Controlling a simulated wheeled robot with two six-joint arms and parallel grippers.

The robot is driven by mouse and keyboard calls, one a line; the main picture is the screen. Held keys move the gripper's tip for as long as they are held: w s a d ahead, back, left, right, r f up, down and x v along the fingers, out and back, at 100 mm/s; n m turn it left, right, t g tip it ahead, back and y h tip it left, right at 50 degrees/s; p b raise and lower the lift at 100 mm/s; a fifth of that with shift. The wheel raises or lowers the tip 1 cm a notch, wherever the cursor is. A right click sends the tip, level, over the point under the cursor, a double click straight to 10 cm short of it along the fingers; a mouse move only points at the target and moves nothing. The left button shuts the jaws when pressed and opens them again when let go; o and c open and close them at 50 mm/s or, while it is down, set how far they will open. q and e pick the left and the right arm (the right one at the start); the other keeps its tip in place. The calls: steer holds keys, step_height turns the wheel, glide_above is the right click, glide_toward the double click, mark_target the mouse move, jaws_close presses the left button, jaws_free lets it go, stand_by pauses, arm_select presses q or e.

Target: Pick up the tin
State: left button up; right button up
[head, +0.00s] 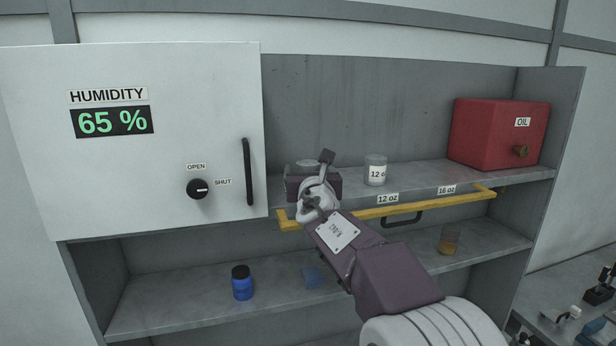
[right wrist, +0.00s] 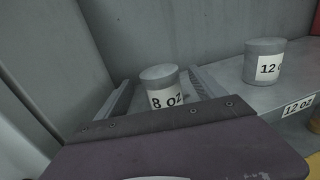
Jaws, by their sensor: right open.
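A grey tin labelled 8 oz (right wrist: 158,78) stands upright on the upper shelf, near the shelf's left end. In the right wrist view it sits between the two fingers of my right gripper (right wrist: 160,90), which are open around it with a gap visible on the right side. In the head view my right gripper (head: 312,180) largely hides this tin, and only a grey top (head: 306,163) shows behind it. A second grey tin labelled 12 oz (right wrist: 264,60) stands to the right, also in the head view (head: 376,172). My left gripper is not in view.
A white humidity cabinet (head: 150,190) reading 65 % is close on the left. A yellow rail (head: 440,203) runs along the upper shelf's front. A red OIL box (head: 480,135) stands at the right. A blue jar (head: 242,286) and an amber glass (head: 448,240) are on the lower shelf.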

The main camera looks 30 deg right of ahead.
mark_target(308, 162)
steer(key=p+x, duration=0.1)
steer(key=x, duration=0.2)
steer(key=shift+r, duration=0.1)
steer(key=shift+s+a+r, duration=0.1)
steer(key=shift+s, duration=0.05)
steer(key=shift+w, duration=0.25)
steer(key=c, duration=1.6)
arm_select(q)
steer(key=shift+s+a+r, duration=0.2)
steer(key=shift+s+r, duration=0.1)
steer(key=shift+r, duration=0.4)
arm_select(e)
steer(key=shift+o, duration=0.2)
steer(key=shift+s, duration=0.1)
